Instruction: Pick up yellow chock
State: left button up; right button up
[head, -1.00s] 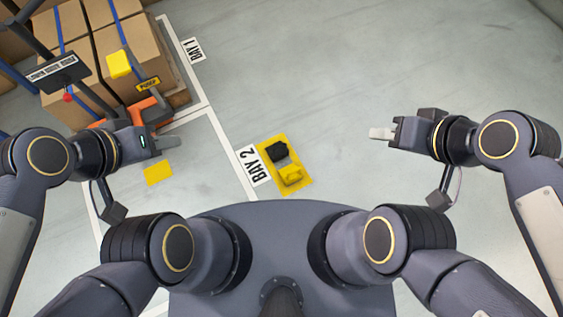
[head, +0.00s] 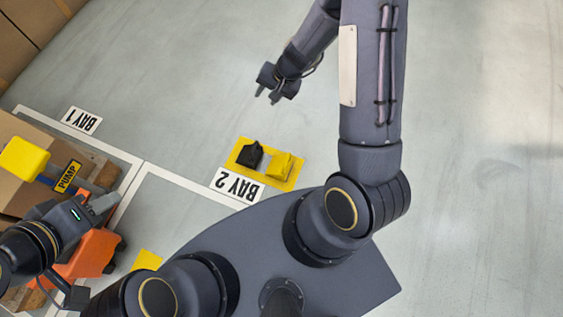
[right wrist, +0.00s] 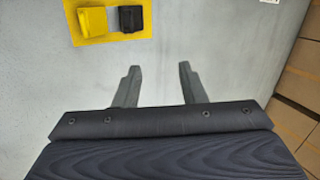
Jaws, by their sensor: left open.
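The yellow chock (head: 281,166) sits on a yellow mat (head: 243,150) on the floor, beside a black chock (head: 250,155). In the right wrist view the yellow chock (right wrist: 92,21) is at the top left, left of the black chock (right wrist: 131,18). My right gripper (head: 269,97) is beyond the mat in the head view, apart from both chocks. Its two fingers (right wrist: 157,85) are spread with only floor between them. My left gripper (head: 104,207) is open at the left, over the orange pump truck (head: 91,250), far from the chock.
A BAY 2 sign (head: 237,185) lies along the mat's near edge. A BAY 1 sign (head: 82,120) and white floor lines are at the left. Cartons (head: 20,55) stand at the far left, with a yellow block (head: 24,158) nearby. The floor around the mat's far side is clear.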

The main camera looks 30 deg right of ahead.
notch_tip(320, 180, down, 18)
jog(key=s+d+m+g+h+b, duration=0.1)
jog(key=s+h+b, duration=0.1)
jog(key=b, duration=0.2)
jog(key=g+h+b, duration=0.2)
jog(key=b, duration=0.1)
send_over(286, 159)
jog(key=f, duration=1.3)
jog(key=shift+d+f, duration=0.2)
jog(key=shift+f, duration=0.15)
notch_tip(286, 159, down, 8)
jog(key=b, duration=0.3)
jog(key=shift+r, duration=0.1)
pick_arm(q)
notch_tip(286, 159, down, 12)
jog(key=shift+f, duration=0.25)
pick_arm(e)
grip_shut()
jog(key=shift+a, duration=0.1)
